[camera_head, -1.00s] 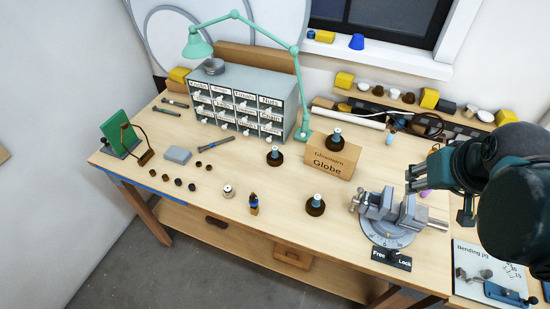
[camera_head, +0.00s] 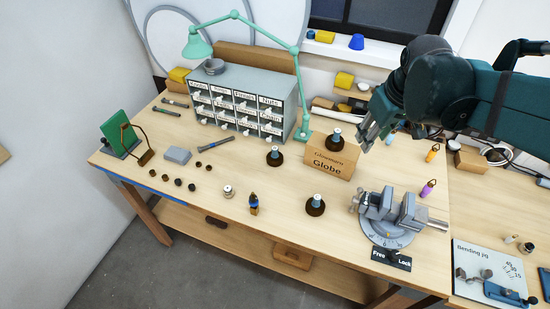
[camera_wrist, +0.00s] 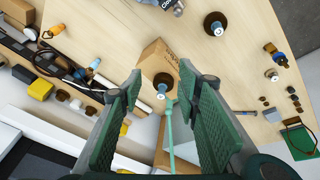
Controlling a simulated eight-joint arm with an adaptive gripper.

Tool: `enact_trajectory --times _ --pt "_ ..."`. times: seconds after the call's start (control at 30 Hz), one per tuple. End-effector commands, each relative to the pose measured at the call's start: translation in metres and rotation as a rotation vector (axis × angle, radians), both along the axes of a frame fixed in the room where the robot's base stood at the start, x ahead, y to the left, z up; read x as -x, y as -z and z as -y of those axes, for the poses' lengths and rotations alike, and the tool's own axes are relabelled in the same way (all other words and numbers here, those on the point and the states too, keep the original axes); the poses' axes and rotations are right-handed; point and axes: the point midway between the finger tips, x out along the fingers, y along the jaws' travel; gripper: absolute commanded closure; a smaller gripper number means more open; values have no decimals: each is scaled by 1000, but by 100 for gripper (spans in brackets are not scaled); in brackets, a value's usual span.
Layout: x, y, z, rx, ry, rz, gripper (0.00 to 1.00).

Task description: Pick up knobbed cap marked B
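Three dark round pieces with a blue and silver upright knob look like knobbed caps; no letter B is legible on any. One knobbed cap (camera_head: 336,139) stands on top of the cardboard Globe box (camera_head: 331,161), one (camera_head: 275,156) on the table left of the box, one (camera_head: 315,204) in front of it. My gripper (camera_head: 371,132) is in the air right of the box, apart from the caps. In the wrist view my gripper (camera_wrist: 157,88) is open and empty, with the box-top cap (camera_wrist: 162,84) showing between its fingers, farther off.
A grey vise (camera_head: 388,211) stands right of the front cap. A labelled drawer cabinet (camera_head: 240,103) and a green lamp (camera_head: 304,118) stand behind. Several small dark caps (camera_head: 191,186) lie at left. The table's front middle is mostly clear.

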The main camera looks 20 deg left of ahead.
Motion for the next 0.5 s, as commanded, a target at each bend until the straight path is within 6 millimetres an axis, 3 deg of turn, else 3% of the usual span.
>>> enact_trajectory --times 0.5 --pt "-52 36 -93 74 -249 -79 67"
